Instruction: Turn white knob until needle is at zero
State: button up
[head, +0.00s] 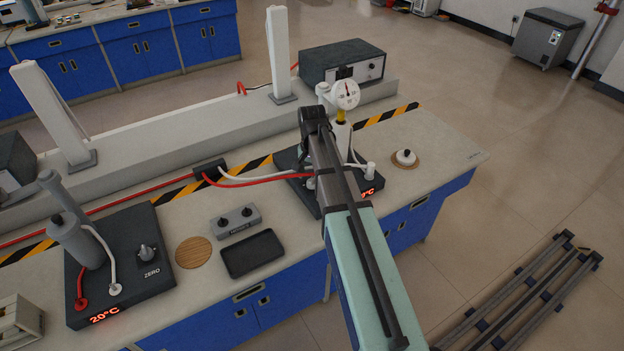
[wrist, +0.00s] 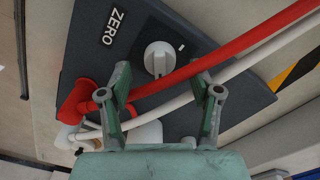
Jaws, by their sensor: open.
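The white knob (wrist: 158,58) sits on a dark panel beside the word ZERO (wrist: 115,26) in the wrist view. A short white mark shows on the panel beside it. My gripper (wrist: 160,85) is open and empty, its two fingers apart on either side below the knob in the picture, not closed on it. The hoses pass between the fingers and the knob in the picture. In the head view my arm hides this knob. The round white gauge (head: 346,94) stands behind my arm; its needle seems to point roughly upward, but is too small to read.
A red hose (wrist: 228,58) and a white hose (wrist: 255,57) cross close to the knob. A second dark unit (head: 125,275) with its own ZERO knob stands at left. A black tray (head: 252,253) lies near the front edge.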

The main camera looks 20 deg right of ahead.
aim_at(312, 179)
notch_tip(312, 179, up, 10)
dwell(0.4)
jog(key=shift+s+f, duration=0.1)
